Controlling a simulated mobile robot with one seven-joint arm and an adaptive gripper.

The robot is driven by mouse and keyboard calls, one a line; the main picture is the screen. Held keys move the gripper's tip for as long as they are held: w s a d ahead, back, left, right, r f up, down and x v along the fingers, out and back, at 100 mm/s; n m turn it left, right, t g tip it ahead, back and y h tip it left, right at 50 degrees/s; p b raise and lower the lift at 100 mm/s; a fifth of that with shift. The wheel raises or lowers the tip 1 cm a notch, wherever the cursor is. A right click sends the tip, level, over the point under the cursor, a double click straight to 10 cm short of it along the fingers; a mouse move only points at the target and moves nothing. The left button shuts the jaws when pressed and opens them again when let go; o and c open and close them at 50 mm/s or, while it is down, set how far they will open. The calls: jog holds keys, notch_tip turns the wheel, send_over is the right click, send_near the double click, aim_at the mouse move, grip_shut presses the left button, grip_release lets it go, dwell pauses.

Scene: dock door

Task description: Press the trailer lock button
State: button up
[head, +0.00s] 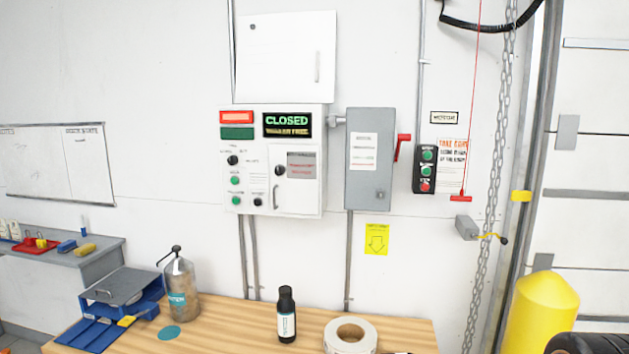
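A white control panel (309,125) hangs on the wall, with a lit display (287,125) reading CLOSED and a second line that seems to say TRAILER FREE. A red lamp (236,117) is above a dark green one (237,133). Below are a black knob (232,160), an upper green button (235,181), a lower green button (236,200) and a black button (258,201). Their labels are too small to read, so I cannot tell which is the trailer lock button.
A black station (425,169) with two green buttons and one red sits right of a grey switch box (371,190) with a red lever. A yellow bollard (541,310) stands right.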

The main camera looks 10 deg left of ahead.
grip_shut()
dwell(1.2)
